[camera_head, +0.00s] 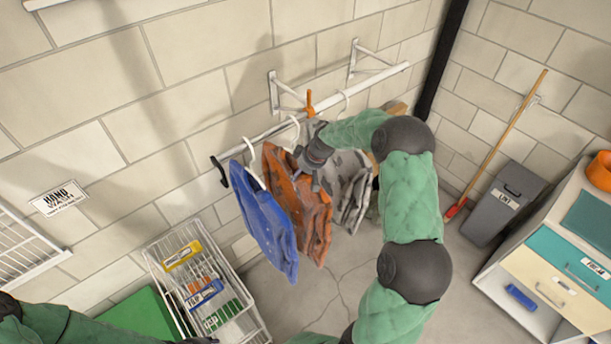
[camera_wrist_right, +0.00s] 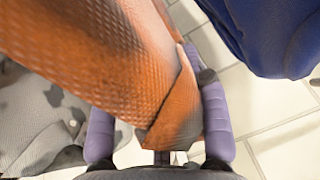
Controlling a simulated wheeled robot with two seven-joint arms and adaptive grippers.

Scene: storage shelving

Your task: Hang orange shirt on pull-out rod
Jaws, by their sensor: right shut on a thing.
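My right gripper (camera_head: 314,160) is at the upper right side of the orange shirt. In the right wrist view, orange cloth (camera_wrist_right: 100,50) passes between the purple fingers of the right gripper (camera_wrist_right: 158,125), which is shut on it. My left gripper is not clearly visible.
Wall brackets (camera_head: 287,90) support the rod, which has a black end (camera_head: 219,171). A wire basket cart (camera_head: 160,262) stands below left. A grey bin (camera_head: 500,203), a broom (camera_head: 505,135) and a drawer cabinet (camera_head: 560,270) are at right. The floor beneath the shirts is clear.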

